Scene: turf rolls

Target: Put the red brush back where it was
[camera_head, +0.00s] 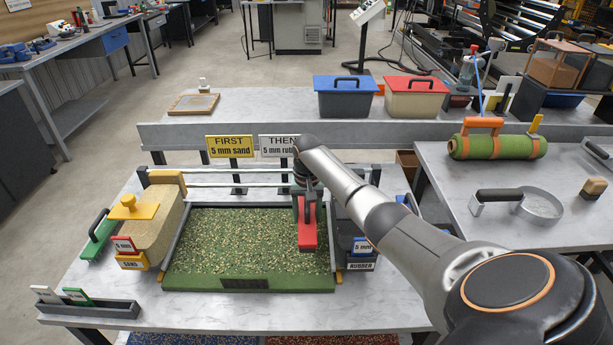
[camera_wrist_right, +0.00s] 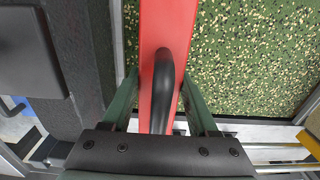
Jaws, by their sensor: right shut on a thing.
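The red brush (camera_head: 307,232) has a flat red body and a black handle. My right gripper (camera_head: 305,203) is shut on it from above, over the right part of the turf tray. In the right wrist view the red body (camera_wrist_right: 160,25) runs between my green fingers, with its curved black handle (camera_wrist_right: 163,85) between them. The turf panel (camera_head: 240,237) is green, speckled with light granules. I cannot tell if the brush touches it. My left gripper is not in view.
A sand bin (camera_head: 150,227) stands left of the turf and a black rubber bin (camera_head: 362,262) right of it. Behind are a yellow sign (camera_head: 230,147) and a white sign (camera_head: 278,145). A green roll (camera_head: 500,147) and a trowel-like tool (camera_head: 538,204) lie on the right table.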

